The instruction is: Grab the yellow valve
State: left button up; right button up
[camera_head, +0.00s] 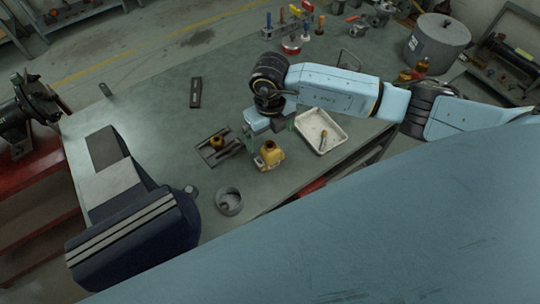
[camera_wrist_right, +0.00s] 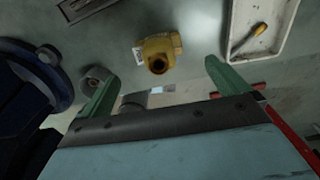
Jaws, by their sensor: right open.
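The yellow valve (camera_head: 268,155) stands on the green-grey workbench, near its front edge. In the right wrist view the yellow valve (camera_wrist_right: 158,50) shows with a dark round opening towards the camera and a small white label on its left side. My right gripper (camera_head: 268,137) is just behind and above the valve in the head view. In the wrist view my right gripper (camera_wrist_right: 162,82) is open, with its green fingers wide apart. The valve lies beyond the fingertips, roughly centred in the gap. My left gripper is not in view.
A white tray (camera_head: 343,138) with a yellow-handled tool lies right of the valve. A dark metal plate with a brass part (camera_head: 216,147) lies to its left. A round metal cup (camera_head: 229,203) and a large blue vise (camera_head: 135,220) stand further left. The bench's back left is mostly clear.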

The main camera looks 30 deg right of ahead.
aim_at(270, 153)
notch_tip(270, 153, down, 9)
jog(key=shift+s+a+f, duration=0.1)
dwell(0.4)
jog(key=shift+c, duration=0.4)
jog(key=c, duration=1.2)
